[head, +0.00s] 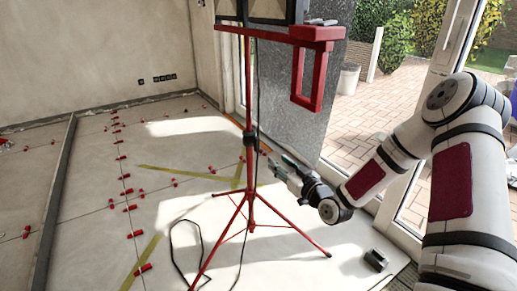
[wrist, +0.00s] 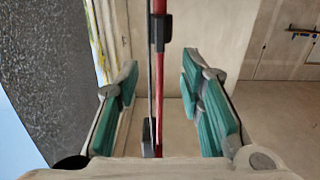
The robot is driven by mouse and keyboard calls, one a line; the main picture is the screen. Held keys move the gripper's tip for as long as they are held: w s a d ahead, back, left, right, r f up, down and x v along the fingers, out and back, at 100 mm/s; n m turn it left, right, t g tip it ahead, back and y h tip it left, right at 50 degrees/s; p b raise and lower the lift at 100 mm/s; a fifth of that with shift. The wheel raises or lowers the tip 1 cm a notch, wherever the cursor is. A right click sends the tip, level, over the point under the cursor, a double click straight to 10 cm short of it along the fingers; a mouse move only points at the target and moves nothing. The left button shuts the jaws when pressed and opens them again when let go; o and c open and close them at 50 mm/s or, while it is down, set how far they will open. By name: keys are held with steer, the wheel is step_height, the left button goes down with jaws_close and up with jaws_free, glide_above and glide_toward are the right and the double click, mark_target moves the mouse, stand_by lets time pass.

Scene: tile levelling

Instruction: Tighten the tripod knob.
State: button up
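The red tripod (head: 250,195) stands upright with splayed legs on the tiled floor. A black collar (head: 250,138) sits around its pole; I cannot make out a separate knob in the head view. In the wrist view the red pole (wrist: 160,62) runs upright between the fingers, with a black clamp-like part (wrist: 165,28) on it near the top. A small dark and grey part (wrist: 149,138) shows low beside the pole. My gripper (head: 279,166) is to the right of the pole, just below the collar. Its teal-padded fingers (wrist: 162,98) are wide apart and hold nothing.
A red bracket (head: 318,75) and a lamp (head: 262,10) top the tripod. A black cable (head: 180,245) lies on the floor. Red levelling clips (head: 132,207) dot the tiles. A grey wall edge (head: 325,100) and glass door stand behind. A small dark object (head: 375,260) lies right.

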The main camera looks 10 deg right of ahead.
mark_target(258, 144)
steer(key=b+x, duration=0.3)
steer(key=x, duration=1)
steer(key=shift+w+a+b, duration=0.1)
steer(key=shift+w+b, duration=0.2)
steer(key=shift+w, duration=0.05)
jaws_close()
